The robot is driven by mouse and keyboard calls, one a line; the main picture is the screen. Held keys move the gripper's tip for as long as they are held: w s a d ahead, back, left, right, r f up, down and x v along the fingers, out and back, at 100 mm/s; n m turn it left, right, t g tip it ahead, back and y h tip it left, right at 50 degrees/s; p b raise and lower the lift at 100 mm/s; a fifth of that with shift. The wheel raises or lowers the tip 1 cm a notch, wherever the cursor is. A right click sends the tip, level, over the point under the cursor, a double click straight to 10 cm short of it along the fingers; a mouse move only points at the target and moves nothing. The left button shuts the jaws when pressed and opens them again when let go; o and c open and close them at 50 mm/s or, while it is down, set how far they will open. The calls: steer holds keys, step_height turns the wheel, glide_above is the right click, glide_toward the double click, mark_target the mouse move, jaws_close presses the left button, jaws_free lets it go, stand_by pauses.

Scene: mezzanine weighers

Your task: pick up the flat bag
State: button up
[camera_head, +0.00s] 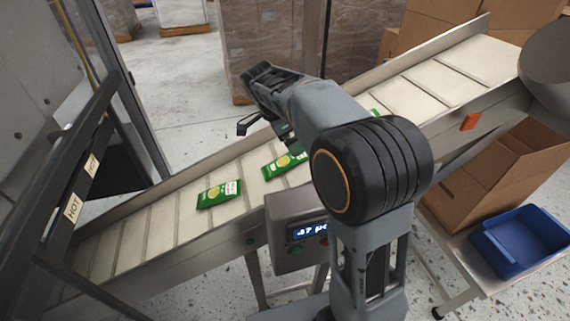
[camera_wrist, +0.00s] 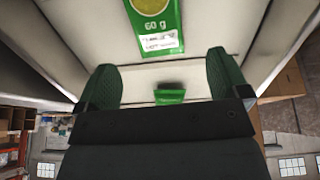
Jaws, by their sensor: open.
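Green flat bags with a yellow disc and a white label lie on the cleated conveyor belt (camera_head: 160,222). One bag (camera_head: 219,194) is on the lower belt, and a second bag (camera_head: 283,163) is just up from it, partly behind my arm. A sliver of a third bag (camera_head: 375,112) shows beyond my arm. My gripper (camera_head: 264,128) is open and empty above the belt. In the wrist view, a bag marked "60 g" (camera_wrist: 157,28) lies beyond my open fingers (camera_wrist: 163,82). Another green piece (camera_wrist: 170,97) shows between them, mostly hidden by my gripper.
The inclined conveyor has raised metal side rails (camera_head: 440,55). A grey display box (camera_head: 297,232) is fixed to its near side. A dark frame marked "HOT" (camera_head: 73,206) stands at left. A blue bin (camera_head: 520,240) and an open carton (camera_head: 500,185) are at right.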

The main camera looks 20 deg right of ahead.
mark_target(286, 162)
steer(key=shift+b+x, duration=0.4)
steer(key=shift+x, duration=2.45)
steer(key=shift+s, duration=0.1)
steer(key=c, duration=1)
